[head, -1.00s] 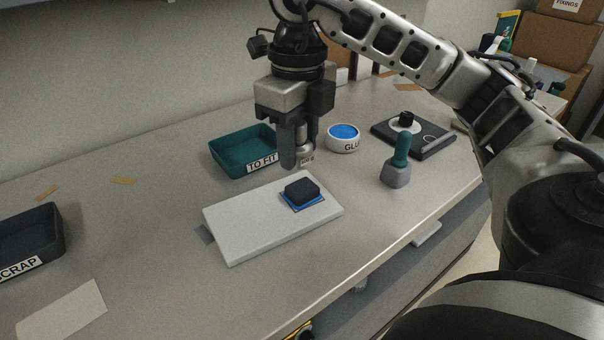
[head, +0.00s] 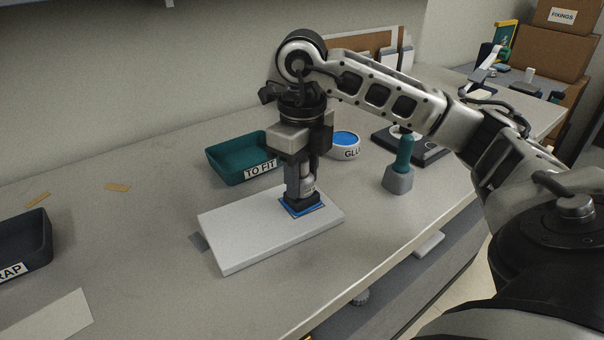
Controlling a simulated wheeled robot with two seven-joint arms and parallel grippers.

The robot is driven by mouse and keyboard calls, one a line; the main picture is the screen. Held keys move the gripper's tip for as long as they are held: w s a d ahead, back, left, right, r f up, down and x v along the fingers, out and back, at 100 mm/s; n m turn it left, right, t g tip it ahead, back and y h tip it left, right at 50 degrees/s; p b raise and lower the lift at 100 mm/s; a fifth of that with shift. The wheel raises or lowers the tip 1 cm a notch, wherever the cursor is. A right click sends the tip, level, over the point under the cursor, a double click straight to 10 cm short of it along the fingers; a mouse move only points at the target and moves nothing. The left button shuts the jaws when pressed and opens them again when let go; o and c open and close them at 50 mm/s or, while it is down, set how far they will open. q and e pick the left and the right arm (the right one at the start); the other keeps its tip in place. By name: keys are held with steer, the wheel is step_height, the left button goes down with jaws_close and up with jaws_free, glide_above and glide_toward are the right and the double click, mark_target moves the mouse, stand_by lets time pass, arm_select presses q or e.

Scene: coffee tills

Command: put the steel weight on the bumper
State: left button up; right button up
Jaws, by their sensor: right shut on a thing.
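My right gripper (head: 300,190) points straight down and is shut on the steel weight (head: 308,183), a small silver cylinder partly hidden by the fingers. The bumper (head: 302,207) is a dark block on a blue square on the white board (head: 245,230). The gripper and weight are directly over the bumper and hide much of its top. The weight's bottom is at or very near the bumper; I cannot tell if it touches. My left gripper is not in view.
A teal TO FIT tray (head: 228,174) stands behind the board, and a glue pot (head: 345,143) with a blue top is behind right. A teal-handled tool (head: 402,160) stands in a grey holder to the right. A dark scrap tray (head: 28,245) is at the left.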

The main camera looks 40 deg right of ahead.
steer(key=shift+f, duration=0.15)
steer(key=o, duration=1.2)
steer(key=shift+r, duration=0.45)
step_height(320, 180, up, 7)
steer(key=shift+f+p, duration=0.2)
steer(key=shift+p, duration=1.05)
steer(key=shift+r, duration=0.2)
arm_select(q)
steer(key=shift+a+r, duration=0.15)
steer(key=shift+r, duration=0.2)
